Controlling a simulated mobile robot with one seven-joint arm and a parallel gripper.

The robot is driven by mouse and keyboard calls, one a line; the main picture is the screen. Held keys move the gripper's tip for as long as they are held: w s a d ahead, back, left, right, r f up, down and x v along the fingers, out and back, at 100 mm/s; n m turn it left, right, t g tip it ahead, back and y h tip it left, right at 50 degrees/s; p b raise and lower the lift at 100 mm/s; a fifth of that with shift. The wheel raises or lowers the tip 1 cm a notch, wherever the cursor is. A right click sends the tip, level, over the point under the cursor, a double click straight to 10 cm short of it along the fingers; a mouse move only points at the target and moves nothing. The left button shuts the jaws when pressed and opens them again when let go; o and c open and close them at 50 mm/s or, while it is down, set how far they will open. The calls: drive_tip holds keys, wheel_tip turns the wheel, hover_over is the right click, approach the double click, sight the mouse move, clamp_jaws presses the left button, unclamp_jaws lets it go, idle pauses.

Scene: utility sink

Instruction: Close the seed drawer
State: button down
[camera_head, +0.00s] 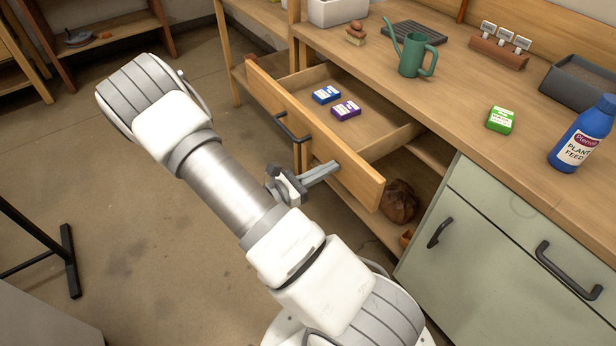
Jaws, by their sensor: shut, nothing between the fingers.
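The seed drawer (345,171) is a wooden drawer under the bench top, and it is pulled well out. It has a dark bar handle (290,128) on its front. A blue packet (326,94) and a purple packet (346,110) lie inside it. My gripper (334,167) is shut and empty. Its grey fingers appear at the drawer front, right of the handle. I cannot tell whether they touch the wood. My arm covers the floor in front of the drawer.
On the bench top stand a green watering can (413,55), a green packet (500,119) and a blue plant feed bottle (582,134). A brown rounded object (399,201) sits on the shelf below the drawer. A green-grey cabinet (500,250) stands to the right. Floor at left is mostly clear.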

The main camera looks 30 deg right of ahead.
approach(392, 134)
drive_tip(key=d+f, duration=0.1)
drive_tip(key=d, duration=0.3)
drive_tip(key=w+d+f, duration=0.1)
drive_tip(key=d, duration=0.3)
drive_tip(key=w+d+f, duration=0.1)
drive_tip(key=d, duration=0.4)
drive_tip(key=shift+w+f+p, duration=0.1)
drive_tip(key=shift+p, duration=0.25)
drive_tip(key=shift+d, duration=0.25)
drive_tip(key=shift+r, duration=0.25)
drive_tip(key=shift+w+a+f, duration=0.1)
drive_tip(key=shift+a, duration=0.3)
drive_tip(key=a, duration=0.4)
drive_tip(key=a+p, duration=0.1)
drive_tip(key=a, duration=0.4)
drive_tip(key=a+p, duration=0.1)
drive_tip(key=a, duration=0.3)
drive_tip(key=shift+s+a+f, duration=0.1)
drive_tip(key=shift+s+a, duration=0.25)
drive_tip(key=shift+a, duration=0.05)
